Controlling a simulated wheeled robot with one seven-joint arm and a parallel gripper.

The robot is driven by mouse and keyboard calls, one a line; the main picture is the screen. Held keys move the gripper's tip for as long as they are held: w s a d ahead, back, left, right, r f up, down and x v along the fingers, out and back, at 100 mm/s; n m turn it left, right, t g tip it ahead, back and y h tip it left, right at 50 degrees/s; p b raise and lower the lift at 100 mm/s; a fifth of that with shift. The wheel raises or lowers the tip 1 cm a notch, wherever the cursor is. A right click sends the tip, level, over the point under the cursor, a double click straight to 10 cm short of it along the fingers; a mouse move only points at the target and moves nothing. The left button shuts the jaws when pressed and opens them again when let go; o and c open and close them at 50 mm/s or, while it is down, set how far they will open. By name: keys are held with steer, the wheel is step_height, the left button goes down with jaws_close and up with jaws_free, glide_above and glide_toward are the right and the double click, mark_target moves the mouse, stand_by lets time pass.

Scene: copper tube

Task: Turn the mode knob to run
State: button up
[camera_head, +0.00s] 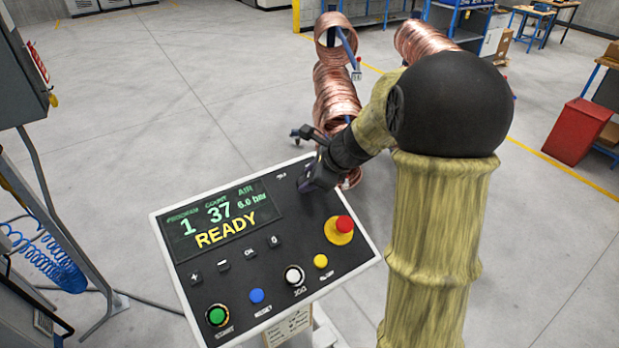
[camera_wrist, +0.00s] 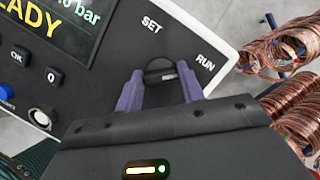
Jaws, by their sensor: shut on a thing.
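The mode knob (camera_wrist: 158,66) is a small black knob on the control panel (camera_wrist: 100,75), with a pale mark on it. It sits between the printed labels SET (camera_wrist: 151,25) and RUN (camera_wrist: 205,61) in the wrist view. My gripper (camera_wrist: 162,84) has its two purple fingers shut on the knob, one on each side. I cannot tell exactly which label the knob points to. In the head view my gripper (camera_head: 318,180) reaches down to the panel's upper right (camera_head: 285,200) and hides the knob.
The display (camera_head: 222,222) reads READY, program 1. A red emergency stop (camera_head: 344,225) and a yellow button (camera_head: 320,261) lie close below my gripper. White, blue and green buttons line the lower panel. Copper coils (camera_head: 335,95) stand behind the panel.

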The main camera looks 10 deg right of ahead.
stand_by(0.4)
steer(key=o, duration=1)
steer(key=b+v, duration=0.1)
steer(key=v, duration=1.6)
steer(key=shift+s+d, duration=0.15)
steer(key=shift+d, duration=0.05)
steer(key=shift+d, duration=0.1)
